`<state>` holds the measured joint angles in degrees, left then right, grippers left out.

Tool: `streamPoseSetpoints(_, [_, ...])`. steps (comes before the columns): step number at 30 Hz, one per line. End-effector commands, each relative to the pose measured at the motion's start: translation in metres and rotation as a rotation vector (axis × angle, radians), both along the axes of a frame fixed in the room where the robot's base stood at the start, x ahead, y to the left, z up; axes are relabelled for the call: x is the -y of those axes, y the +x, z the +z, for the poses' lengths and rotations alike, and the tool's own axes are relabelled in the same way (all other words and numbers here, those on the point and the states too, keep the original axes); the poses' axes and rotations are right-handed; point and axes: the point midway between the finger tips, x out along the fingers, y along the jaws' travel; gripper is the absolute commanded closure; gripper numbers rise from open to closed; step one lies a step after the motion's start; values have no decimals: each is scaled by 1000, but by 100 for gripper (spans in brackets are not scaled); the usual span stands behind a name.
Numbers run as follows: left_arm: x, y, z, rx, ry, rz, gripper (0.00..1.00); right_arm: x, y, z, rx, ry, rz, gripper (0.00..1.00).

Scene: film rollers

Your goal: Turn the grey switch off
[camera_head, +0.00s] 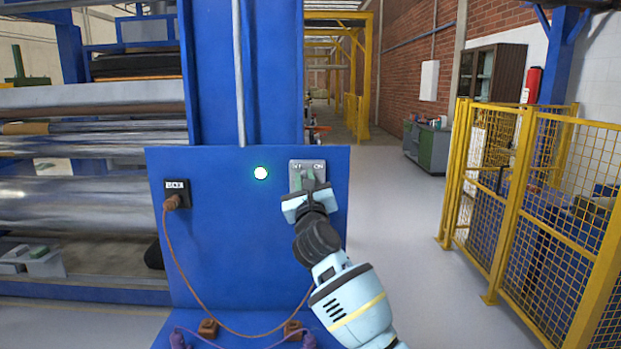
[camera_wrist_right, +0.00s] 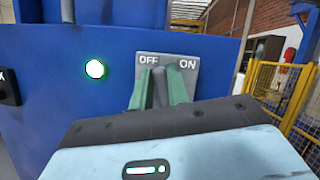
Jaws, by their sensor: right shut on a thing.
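The grey switch lever (camera_wrist_right: 160,88) stands on a grey plate (camera_head: 320,168) marked OFF on the left and ON on the right, on the blue panel (camera_head: 235,240). In the wrist view the lever is between the green fingers of my right gripper (camera_wrist_right: 159,93), which is shut on it. The lever points up, roughly between the two labels; its exact setting is hard to tell. In the head view my right gripper (camera_head: 308,183) hides most of the lever. A round indicator light (camera_head: 261,173) left of the plate glows white with a green rim. My left gripper is not in view.
A black socket (camera_head: 176,193) with a brown plug and cable is on the panel's left side. Large metal rollers (camera_head: 80,205) lie to the left. A yellow mesh fence (camera_head: 545,200) stands at the right, with clear floor (camera_head: 410,250) between it and the panel.

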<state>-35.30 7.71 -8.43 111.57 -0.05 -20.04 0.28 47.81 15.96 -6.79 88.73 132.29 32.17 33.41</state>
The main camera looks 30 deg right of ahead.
Motion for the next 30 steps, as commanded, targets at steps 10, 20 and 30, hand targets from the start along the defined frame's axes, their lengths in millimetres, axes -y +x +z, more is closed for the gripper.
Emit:
streamPoseSetpoints(10, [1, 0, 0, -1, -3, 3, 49, -2, 2, -1, -152, -252, -1, 100])
streamPoseSetpoints(20, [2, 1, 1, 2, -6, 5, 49, -4, 3, -3, -236, -386, -1, 100])
streamPoseSetpoints(30, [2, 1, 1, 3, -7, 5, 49, -5, 3, -4, -258, -422, 0, 100])
